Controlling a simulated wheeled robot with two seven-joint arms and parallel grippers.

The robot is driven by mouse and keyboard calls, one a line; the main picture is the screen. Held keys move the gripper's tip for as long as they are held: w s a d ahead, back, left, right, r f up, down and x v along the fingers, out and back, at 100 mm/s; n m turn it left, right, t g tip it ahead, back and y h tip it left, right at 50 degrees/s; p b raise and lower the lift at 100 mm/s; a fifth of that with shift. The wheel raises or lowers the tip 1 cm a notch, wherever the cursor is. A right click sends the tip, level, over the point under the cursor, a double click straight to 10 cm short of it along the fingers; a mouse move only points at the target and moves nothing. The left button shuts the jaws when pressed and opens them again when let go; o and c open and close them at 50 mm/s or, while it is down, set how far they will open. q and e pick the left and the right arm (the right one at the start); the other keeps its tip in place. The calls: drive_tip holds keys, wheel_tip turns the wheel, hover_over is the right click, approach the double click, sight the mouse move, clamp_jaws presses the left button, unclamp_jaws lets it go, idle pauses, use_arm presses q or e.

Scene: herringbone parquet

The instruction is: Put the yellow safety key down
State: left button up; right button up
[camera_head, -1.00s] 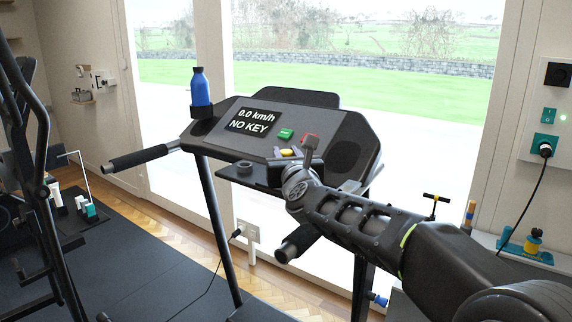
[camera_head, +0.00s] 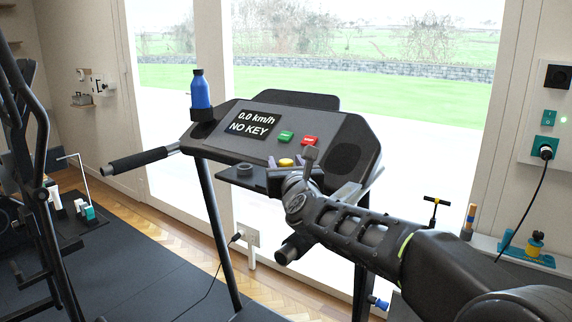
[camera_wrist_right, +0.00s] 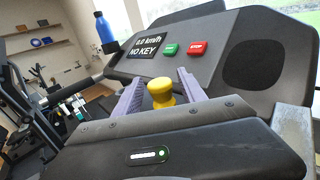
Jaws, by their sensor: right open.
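The yellow safety key (camera_head: 286,162) is at the near edge of the treadmill console (camera_head: 225,135), below the green and red buttons. In the right wrist view the key (camera_wrist_right: 161,95) stands upright, with a round knob on top. My right gripper (camera_wrist_right: 160,82) is open, with one lavender finger on each side of the key. I cannot tell whether either finger touches it. The key's base is hidden behind the gripper body, so what it rests on is not visible. The console display (camera_head: 253,122) reads "0.0 km/h" and "NO KEY". My left gripper is not in view.
A dark shelf (camera_head: 232,177) with a round dark ring (camera_head: 245,168) lies left of my gripper. A blue bottle (camera_head: 200,90) stands at the console's left. The green button (camera_head: 286,137) and red STOP button (camera_head: 309,141) are just beyond. Handlebars flank the console.

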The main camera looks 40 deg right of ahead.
drive_tip(key=shift+r, duration=0.15)
drive_tip(key=v, duration=1.2)
drive_tip(key=shift+b, duration=0.4)
